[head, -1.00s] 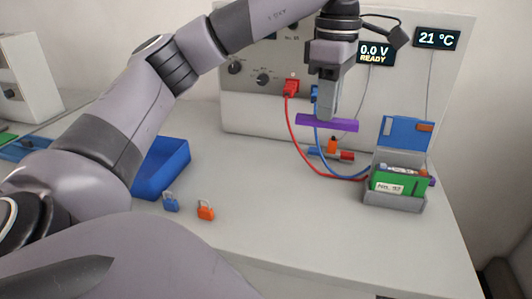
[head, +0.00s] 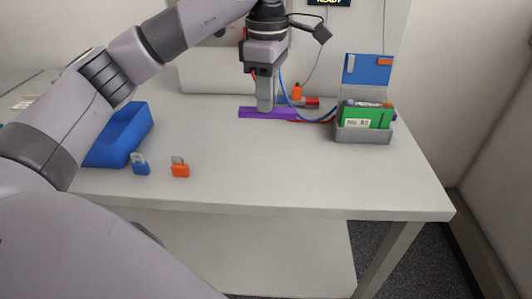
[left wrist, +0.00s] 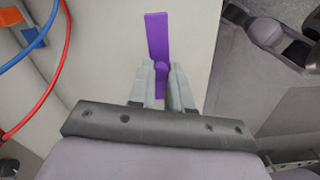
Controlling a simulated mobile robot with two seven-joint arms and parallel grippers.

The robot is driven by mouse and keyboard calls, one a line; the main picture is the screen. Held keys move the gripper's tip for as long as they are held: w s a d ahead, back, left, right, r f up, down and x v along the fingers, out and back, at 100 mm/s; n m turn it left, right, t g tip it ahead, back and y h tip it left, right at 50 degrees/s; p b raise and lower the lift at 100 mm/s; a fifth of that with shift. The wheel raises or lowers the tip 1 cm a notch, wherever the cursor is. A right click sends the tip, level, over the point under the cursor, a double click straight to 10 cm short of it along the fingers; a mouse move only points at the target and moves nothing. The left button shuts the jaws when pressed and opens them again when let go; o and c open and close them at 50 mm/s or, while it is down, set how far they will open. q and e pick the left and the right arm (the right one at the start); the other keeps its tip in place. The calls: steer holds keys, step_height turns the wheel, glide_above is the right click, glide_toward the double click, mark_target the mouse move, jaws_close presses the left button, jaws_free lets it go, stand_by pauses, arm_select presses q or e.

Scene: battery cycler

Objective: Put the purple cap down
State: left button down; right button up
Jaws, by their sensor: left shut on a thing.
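The purple cap (head: 258,113) is a long flat bar with a small knob. My left gripper (head: 265,108) is shut on it from above, and the cap lies level just under the fingers. In the left wrist view the fingers (left wrist: 168,88) close on the knob of the purple cap (left wrist: 158,38), with the bar running away between them. The cap appears over or on the white table top (head: 220,175); I cannot tell whether it touches. My right gripper does not show.
A grey holder (head: 363,134) with a green pack (head: 366,117) and raised blue lid stands right of the cap. Red and blue cables run behind. A blue bin (head: 120,140), blue padlock (head: 140,164) and orange padlock (head: 180,168) are at left. The table's front middle is clear.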

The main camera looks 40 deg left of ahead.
arm_select(q)
step_height(320, 180, down, 7)
steer(key=shift+f, duration=0.15)
step_height(320, 180, down, 5)
steer(key=shift+r, duration=0.1)
steer(key=shift+f+b, duration=0.25)
steer(key=shift+b, duration=0.05)
steer(key=c, duration=1.1)
jaws_free()
steer(key=shift+r, duration=0.1)
steer(key=shift+o, duration=0.2)
steer(key=shift+r, duration=0.1)
